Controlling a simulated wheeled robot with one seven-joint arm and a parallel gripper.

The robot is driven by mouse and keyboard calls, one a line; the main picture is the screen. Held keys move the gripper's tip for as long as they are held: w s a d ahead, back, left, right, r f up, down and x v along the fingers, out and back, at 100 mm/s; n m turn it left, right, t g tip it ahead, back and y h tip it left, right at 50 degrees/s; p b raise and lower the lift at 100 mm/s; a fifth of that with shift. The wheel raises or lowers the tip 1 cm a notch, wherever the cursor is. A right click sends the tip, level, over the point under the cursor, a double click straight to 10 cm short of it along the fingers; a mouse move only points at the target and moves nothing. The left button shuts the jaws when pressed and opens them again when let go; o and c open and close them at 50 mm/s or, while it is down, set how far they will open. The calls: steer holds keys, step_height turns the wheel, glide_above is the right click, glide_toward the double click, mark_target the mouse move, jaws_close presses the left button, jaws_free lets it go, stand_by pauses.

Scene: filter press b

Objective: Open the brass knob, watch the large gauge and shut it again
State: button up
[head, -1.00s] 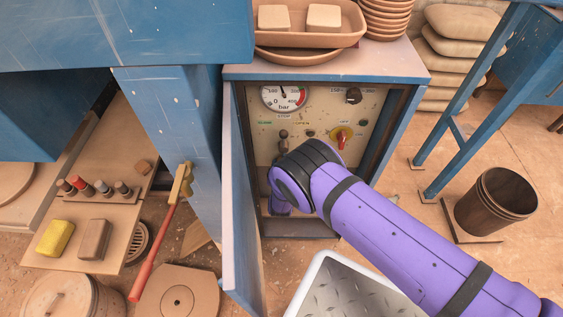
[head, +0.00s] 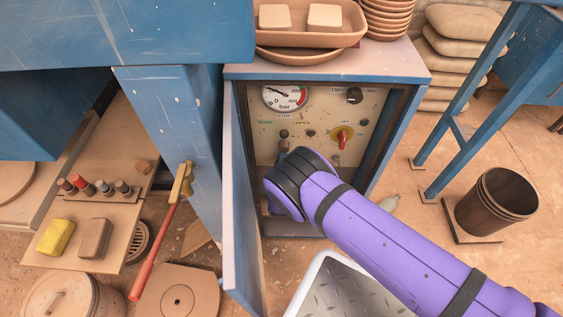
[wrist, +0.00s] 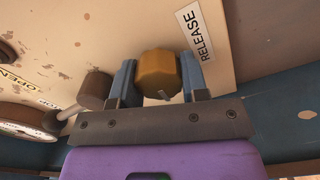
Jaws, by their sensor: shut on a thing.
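The brass knob (wrist: 159,74) fills the middle of the wrist view, beside a RELEASE label (wrist: 196,37). My gripper (wrist: 158,82) is around it, one blue finger on each side, shut on it. In the head view my purple arm hides the knob and my gripper. The large gauge (head: 286,97) is at the upper left of the panel, marked in bar. Its needle points up and to the left, on the low part of the scale. The gauge's edge also shows at the left of the wrist view (wrist: 25,120).
The panel sits inside a blue cabinet; its open door (head: 238,200) stands at the left. A lever (head: 284,136), a red-handled switch (head: 342,139) and a black knob (head: 354,95) are on the panel. A white-rimmed tray (head: 330,285) lies below my arm.

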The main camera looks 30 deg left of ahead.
steer(key=shift+s, duration=0.1)
steer(key=o, duration=0.9)
steer(key=shift+o, duration=0.2)
steer(key=v, duration=0.7)
steer(key=shift+s, duration=0.2)
steer(key=shift+d, duration=0.1)
